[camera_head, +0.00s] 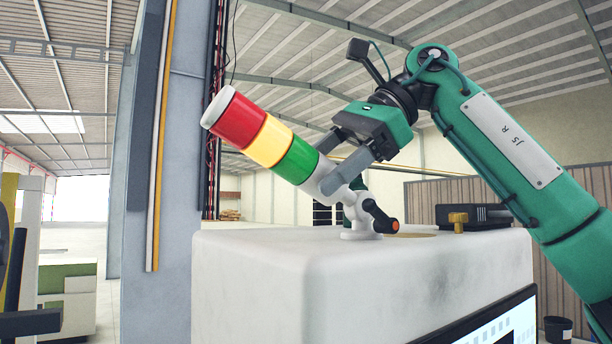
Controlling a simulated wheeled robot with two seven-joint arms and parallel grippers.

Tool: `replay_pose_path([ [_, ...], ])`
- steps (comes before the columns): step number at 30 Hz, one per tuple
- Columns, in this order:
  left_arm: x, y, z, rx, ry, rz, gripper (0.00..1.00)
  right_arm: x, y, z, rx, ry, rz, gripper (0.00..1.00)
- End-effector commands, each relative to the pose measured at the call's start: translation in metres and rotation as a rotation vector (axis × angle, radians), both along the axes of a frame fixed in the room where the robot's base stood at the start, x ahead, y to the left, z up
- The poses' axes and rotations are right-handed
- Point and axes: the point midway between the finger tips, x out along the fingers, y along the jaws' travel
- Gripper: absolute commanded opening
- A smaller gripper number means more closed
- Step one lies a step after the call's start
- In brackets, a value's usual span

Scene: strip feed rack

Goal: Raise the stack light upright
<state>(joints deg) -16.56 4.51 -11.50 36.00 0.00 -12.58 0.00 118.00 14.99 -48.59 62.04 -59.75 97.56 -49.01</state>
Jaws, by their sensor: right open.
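The stack light (265,142) has red, yellow and green segments with a white cap and a white lower end. It leans up and to the left from a white jointed foot (361,229) on top of the white machine cabinet (262,275). A black lever with an orange tip (385,222) sits at the foot's right. My right gripper (335,166) is open, its grey fingers close around the stack light's white lower end, just below the green segment. I cannot tell whether they touch it. My left gripper is not in view.
A brass knob (458,221) and a black box (480,214) are on the cabinet top at the right. A grey column (180,170) with cables rises behind the light's left. A black bin (558,330) stands on the floor at lower right.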

Motion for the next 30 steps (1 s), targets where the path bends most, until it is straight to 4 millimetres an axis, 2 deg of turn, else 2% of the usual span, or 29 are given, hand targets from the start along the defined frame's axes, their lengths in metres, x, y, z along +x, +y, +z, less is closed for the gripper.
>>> replay_pose_path([
  [6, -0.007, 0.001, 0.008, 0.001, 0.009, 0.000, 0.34, 0.000, 0.020, -0.016, -0.001, 0.001, 0.001, 0.70],
  [12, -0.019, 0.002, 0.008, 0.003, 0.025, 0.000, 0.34, 0.000, 0.025, -0.021, 0.001, 0.001, -0.001, 0.70],
  [18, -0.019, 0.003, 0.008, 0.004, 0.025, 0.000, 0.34, 0.000, 0.025, -0.021, 0.001, 0.001, -0.001, 0.68],
  [27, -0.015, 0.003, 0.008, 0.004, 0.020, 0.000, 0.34, 0.000, 0.025, -0.021, 0.001, 0.001, -0.001, 0.10],
  [30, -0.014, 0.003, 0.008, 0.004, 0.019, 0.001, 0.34, 0.000, 0.025, -0.021, 0.002, 0.002, -0.001, 0.07],
])
